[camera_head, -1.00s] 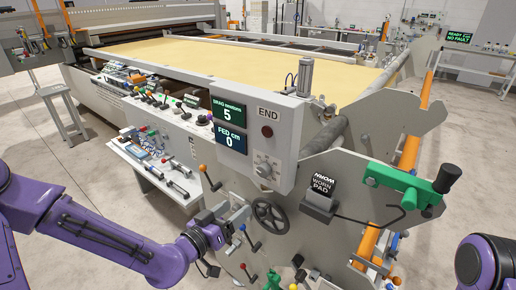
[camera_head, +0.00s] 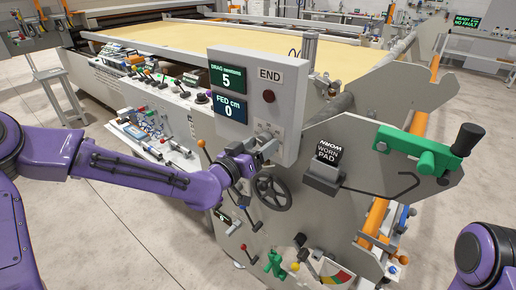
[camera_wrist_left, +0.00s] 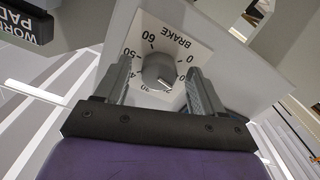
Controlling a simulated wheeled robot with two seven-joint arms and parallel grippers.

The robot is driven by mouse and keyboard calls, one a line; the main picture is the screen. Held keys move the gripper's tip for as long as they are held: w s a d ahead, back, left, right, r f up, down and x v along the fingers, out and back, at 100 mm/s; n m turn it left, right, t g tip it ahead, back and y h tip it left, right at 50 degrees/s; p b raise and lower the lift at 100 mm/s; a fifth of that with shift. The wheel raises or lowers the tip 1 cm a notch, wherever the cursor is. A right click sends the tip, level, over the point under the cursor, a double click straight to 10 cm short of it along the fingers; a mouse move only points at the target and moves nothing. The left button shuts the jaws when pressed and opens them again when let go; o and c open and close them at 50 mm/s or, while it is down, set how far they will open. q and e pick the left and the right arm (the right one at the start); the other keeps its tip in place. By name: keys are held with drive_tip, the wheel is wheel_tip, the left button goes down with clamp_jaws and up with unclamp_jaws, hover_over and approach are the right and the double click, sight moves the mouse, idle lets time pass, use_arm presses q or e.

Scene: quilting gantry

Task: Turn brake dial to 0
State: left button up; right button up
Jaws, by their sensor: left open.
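The brake dial (camera_wrist_left: 158,70) is a grey round knob on a white square plate marked BRAKE, with numbers from 0 to 60 around it. A pale mark on the knob points toward the lower right in the left wrist view, at the low numbers; the exact value is hard to read. My left gripper (camera_wrist_left: 162,88) is open, with one finger on each side of the knob; contact is not clear. In the head view my left gripper (camera_head: 266,145) is at the control box's lower front and largely covers the dial. My right gripper is out of view.
A green clamp (camera_head: 415,150) is at right.

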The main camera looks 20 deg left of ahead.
use_arm(q)
drive_tip(key=c, duration=1.1)
drive_tip(key=shift+o, duration=0.2)
drive_tip(key=shift+f, duration=0.1)
drive_tip(key=n+b, duration=0.2)
drive_tip(key=n, duration=0.3)
drive_tip(key=shift+d+n, duration=0.15)
drive_tip(key=shift+n, duration=0.25)
drive_tip(key=n+b, duration=0.2)
drive_tip(key=n, duration=0.3)
drive_tip(key=shift+n, duration=0.4)
